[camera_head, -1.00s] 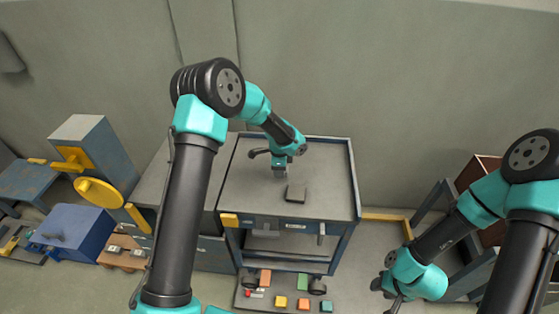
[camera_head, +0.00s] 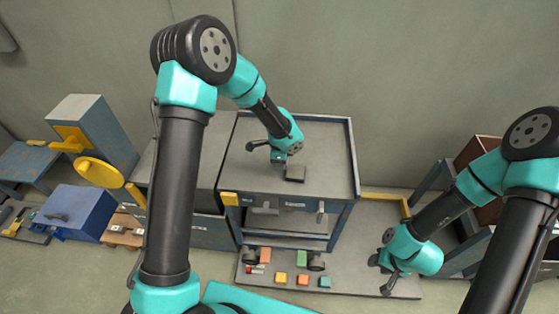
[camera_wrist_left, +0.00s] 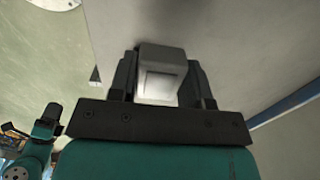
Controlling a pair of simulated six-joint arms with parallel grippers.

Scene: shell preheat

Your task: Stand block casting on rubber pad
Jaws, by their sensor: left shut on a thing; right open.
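My left gripper (camera_head: 278,160) is over the cart top, just behind and left of a dark square pad (camera_head: 295,174), which looks like the rubber pad. In the left wrist view my left gripper (camera_wrist_left: 161,85) is shut on a pale grey block, the block casting (camera_wrist_left: 162,75), held between the two dark fingers. The head view does not clearly show the block, and I cannot tell its height above the surface. My right gripper (camera_head: 392,284) is open and empty, low at the right, away from the pad.
The blue-grey cart (camera_head: 325,145) has a raised rim and a mostly bare top. A blue box (camera_head: 75,212) and a cabinet with a yellow disc (camera_head: 98,172) stand at the left.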

